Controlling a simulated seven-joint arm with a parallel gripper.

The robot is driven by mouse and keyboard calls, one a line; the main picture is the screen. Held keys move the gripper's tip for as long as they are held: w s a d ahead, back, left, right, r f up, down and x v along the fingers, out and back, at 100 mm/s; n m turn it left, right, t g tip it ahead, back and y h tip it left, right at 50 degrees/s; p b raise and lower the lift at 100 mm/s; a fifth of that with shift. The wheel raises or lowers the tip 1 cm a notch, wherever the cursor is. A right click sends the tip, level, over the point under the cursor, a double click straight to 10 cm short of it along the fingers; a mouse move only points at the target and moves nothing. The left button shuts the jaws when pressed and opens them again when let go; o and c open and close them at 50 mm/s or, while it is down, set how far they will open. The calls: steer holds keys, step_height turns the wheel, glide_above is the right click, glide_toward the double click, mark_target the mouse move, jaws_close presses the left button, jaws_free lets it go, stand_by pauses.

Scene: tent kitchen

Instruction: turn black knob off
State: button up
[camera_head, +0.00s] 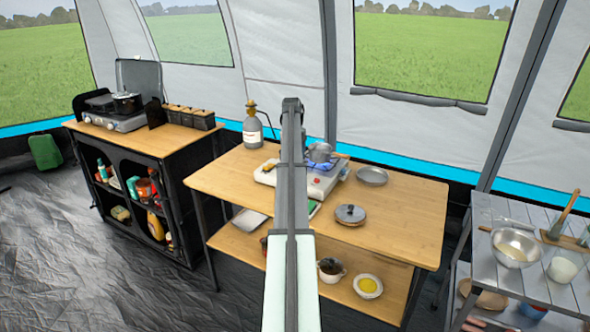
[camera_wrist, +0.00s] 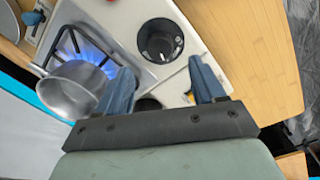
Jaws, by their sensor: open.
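My gripper (camera_wrist: 160,67) is open and empty in the wrist view, its two blue-grey fingers apart over the gas stove (camera_wrist: 125,12). A large black round part (camera_wrist: 161,41) lies just beyond the fingertips; I cannot tell whether it is the knob. A smaller dark round thing (camera_wrist: 148,104) shows between the fingers, partly hidden. Blue flame (camera_wrist: 92,50) burns under a metal pot (camera_wrist: 72,92), left of the fingers. In the head view, the stove (camera_head: 322,187) stands on the wooden table with a red round knob (camera_head: 317,182) on its front; my arm hides its middle and my gripper.
The table's right part is clear. A small yellow thing (camera_wrist: 187,97) is near the right finger.

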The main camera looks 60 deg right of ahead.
step_height(320, 180, down, 7)
steer(key=shift+d, duration=0.15)
steer(key=shift+c, duration=0.2)
steer(key=c, duration=1)
